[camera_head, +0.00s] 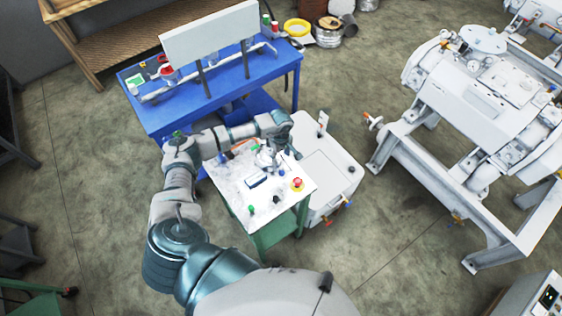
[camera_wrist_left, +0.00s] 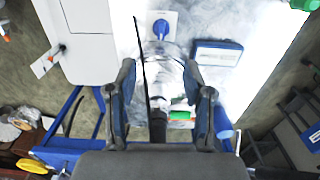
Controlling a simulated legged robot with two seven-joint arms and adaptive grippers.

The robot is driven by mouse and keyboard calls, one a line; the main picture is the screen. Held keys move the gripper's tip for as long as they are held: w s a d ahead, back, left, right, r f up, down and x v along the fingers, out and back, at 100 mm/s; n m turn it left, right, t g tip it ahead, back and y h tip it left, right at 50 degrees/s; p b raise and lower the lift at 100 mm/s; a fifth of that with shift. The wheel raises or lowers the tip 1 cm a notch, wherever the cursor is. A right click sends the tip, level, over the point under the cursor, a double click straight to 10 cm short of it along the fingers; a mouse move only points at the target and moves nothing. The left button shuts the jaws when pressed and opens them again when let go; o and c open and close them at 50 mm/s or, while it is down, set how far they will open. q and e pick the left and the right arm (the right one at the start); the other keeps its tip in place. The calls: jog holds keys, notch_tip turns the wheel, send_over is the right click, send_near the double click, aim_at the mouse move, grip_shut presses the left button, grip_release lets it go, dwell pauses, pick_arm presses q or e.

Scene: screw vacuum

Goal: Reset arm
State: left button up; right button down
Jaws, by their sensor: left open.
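My left arm reaches in from the lower part of the head view. It bends over a small white-topped table (camera_head: 232,185). My left gripper (camera_wrist_left: 160,68) shows in the wrist view with its two dark fingers spread apart, open. Between and beyond the fingers is a clear, glass-like item (camera_wrist_left: 163,52). I see no contact with it, though its outline is hard to make out. In the head view the gripper (camera_head: 271,152) is small, near the table's far right corner. My right gripper is not in view.
A large white machine (camera_head: 485,105) is at the right. Floor between is clear.

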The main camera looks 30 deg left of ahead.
pick_arm(q)
jog(key=shift+r, duration=0.35)
jog(key=shift+d, duration=0.1)
